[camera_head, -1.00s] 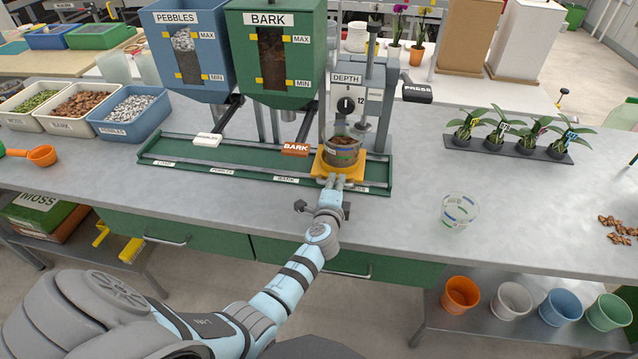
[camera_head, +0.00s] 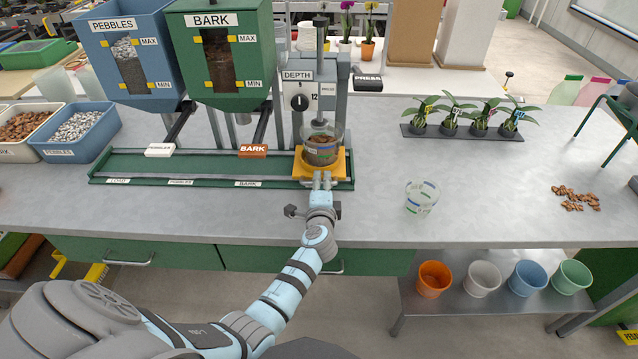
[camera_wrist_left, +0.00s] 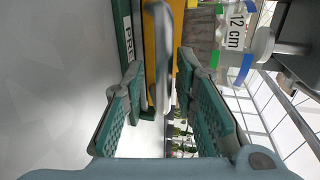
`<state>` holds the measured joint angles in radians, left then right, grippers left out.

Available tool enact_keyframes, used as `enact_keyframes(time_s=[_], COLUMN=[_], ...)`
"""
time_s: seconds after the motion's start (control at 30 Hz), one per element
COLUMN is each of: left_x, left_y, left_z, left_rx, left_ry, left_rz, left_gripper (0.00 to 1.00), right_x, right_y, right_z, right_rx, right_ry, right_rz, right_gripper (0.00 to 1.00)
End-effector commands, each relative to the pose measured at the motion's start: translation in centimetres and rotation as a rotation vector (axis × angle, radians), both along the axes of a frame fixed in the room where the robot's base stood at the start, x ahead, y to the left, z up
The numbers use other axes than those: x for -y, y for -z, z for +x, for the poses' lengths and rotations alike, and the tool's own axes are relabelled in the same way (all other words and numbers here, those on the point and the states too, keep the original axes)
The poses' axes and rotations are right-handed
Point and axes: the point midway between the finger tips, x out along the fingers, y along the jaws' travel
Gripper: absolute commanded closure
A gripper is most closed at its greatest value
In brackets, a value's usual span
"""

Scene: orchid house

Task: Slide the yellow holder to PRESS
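The yellow holder (camera_head: 303,171) sits near the right end of the green track (camera_head: 135,168), below the depth press (camera_head: 299,103). A clear pot with brown bark (camera_head: 320,155) stands upright on it. My right gripper is not in view.
The pebbles hopper (camera_head: 128,50) and bark hopper (camera_head: 222,50) stand behind the track. An empty clear pot (camera_head: 421,198) stands to the right on the bench. A row of small orchids (camera_head: 465,130) and loose bark (camera_head: 577,198) are farther right.

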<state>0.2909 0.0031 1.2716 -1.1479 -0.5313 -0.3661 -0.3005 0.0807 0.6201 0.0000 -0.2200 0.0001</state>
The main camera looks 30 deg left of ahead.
Motion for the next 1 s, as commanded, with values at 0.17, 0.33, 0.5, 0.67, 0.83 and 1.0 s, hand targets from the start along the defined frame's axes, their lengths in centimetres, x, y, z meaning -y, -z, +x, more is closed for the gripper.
enact_keyframes(time_s=[0.17,0.33,0.5,0.67,0.83,1.0], left_x=[-0.2,0.0,1.6,3.0,3.5,3.4], left_y=[-0.1,-0.2,-0.8,-1.5,-1.7,-1.7], left_z=[0.0,-0.4,-3.3,-6.0,-6.7,-6.6], left_rx=[0.002,0.002,0.002,0.002,0.002,0.002], left_ry=[-0.003,-0.003,-0.003,-0.003,-0.003,-0.003], left_rz=[0.002,0.002,0.001,0.001,0.003,0.003], left_gripper=[0.69,0.69,0.69,0.69,0.69,0.69], right_x=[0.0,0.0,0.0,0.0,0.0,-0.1], right_y=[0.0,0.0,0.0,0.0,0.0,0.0], right_z=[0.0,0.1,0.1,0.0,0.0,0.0], right_rx=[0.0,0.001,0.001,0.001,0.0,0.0], right_ry=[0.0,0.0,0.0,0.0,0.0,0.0], right_rz=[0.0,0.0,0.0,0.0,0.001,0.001], right_gripper=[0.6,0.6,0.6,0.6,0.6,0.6])
